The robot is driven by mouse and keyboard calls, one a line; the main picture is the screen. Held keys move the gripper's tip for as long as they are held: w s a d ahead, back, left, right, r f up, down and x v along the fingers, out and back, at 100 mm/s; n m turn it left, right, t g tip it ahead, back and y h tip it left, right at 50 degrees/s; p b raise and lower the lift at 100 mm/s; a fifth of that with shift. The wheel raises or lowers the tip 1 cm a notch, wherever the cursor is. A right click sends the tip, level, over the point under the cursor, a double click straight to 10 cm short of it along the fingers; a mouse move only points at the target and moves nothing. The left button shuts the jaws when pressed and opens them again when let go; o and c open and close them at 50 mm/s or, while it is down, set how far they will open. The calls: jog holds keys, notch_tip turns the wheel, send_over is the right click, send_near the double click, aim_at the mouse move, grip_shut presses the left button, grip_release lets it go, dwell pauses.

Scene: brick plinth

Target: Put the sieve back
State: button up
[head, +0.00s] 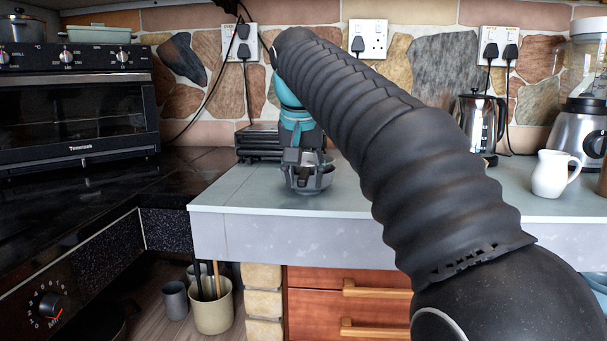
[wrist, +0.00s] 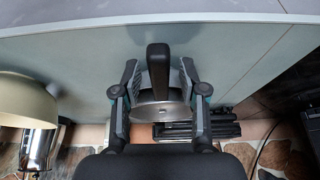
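The sieve is a small grey metal bowl (head: 318,182) on the counter near its front left part, partly hidden behind my gripper in the head view. In the wrist view its rounded metal part (wrist: 162,111) lies below a thick black handle (wrist: 158,66). My gripper (head: 304,160) is right over the sieve. In the wrist view my gripper (wrist: 158,76) has its two fingers apart, one on each side of the black handle. A gap shows on both sides of the handle, so the fingers do not appear closed on it.
The grey counter (head: 240,204) is clear around the sieve. A dark flat appliance (head: 258,146) stands behind it against the stone wall. A cafetiere (head: 482,124), white jug (head: 551,174) and blender (head: 580,122) stand at the right. A cream rounded thing (wrist: 24,102) is left in the wrist view.

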jog(key=p+v, duration=0.1)
jog(key=v, duration=0.5)
jog(key=shift+w+r+p, duration=0.1)
jog(key=shift+r+p, duration=0.3)
jog(key=shift+v, duration=0.9)
jog(key=s+d+f, duration=1.6)
jog(key=d+f, duration=0.1)
jog(key=f, duration=0.2)
jog(key=s+d+f, duration=0.1)
jog(key=s+f, duration=0.3)
jog(key=f, duration=0.2)
jog(key=s+d+f+t, duration=0.1)
jog(key=s+f, duration=0.3)
jog(key=f, duration=0.3)
jog(key=shift+s+d+f, duration=0.35)
jog(key=shift+s+d, duration=0.05)
